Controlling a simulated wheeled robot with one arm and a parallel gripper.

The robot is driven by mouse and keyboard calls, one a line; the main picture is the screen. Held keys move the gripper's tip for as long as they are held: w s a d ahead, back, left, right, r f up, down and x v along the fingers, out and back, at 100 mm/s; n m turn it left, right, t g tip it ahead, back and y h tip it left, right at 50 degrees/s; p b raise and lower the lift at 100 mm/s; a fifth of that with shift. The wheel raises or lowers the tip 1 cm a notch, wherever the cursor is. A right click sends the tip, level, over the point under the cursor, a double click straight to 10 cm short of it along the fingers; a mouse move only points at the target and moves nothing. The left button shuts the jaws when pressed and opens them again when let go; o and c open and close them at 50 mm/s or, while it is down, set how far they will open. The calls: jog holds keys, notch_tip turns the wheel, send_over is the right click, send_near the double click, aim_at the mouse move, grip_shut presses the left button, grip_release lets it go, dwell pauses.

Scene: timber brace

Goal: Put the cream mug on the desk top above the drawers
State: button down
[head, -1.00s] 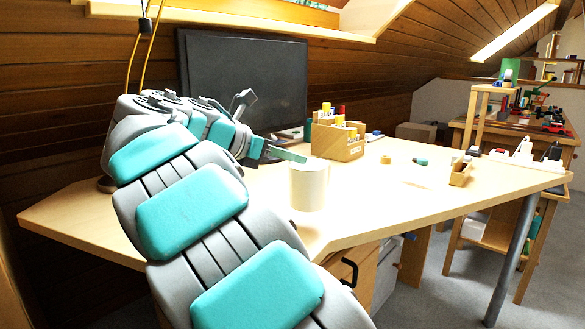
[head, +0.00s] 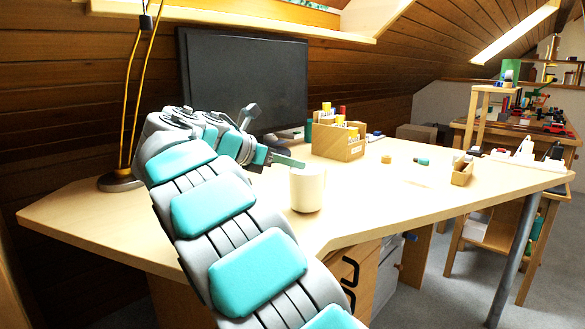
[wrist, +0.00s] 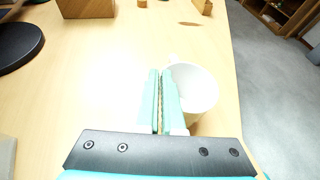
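The cream mug (head: 308,191) is upright at the desk top (head: 240,215), near its front edge. I cannot tell whether its base touches the wood. My gripper (head: 296,164) reaches in from the left at the mug's rim. In the wrist view the teal fingers (wrist: 161,72) are close together at the left side of the mug (wrist: 200,88). They appear shut on its wall, and the right finger overlaps the rim. The drawers (head: 362,272) stand under the desk, below and right of the mug.
A lamp base (head: 120,181) stands at the left and a monitor (head: 245,80) at the back. A wooden organiser (head: 338,142) is behind the mug. Small items and a little box (head: 462,175) lie to the right. The desk around the mug is mostly clear.

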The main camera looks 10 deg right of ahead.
jog(key=shift+f, duration=0.1)
jog(key=c, duration=1.1)
grip_release()
jog(key=shift+f, duration=0.1)
jog(key=shift+o, duration=0.2)
jog(key=p+v, duration=0.2)
jog(key=v, duration=1)
jog(key=shift+p, duration=0.35)
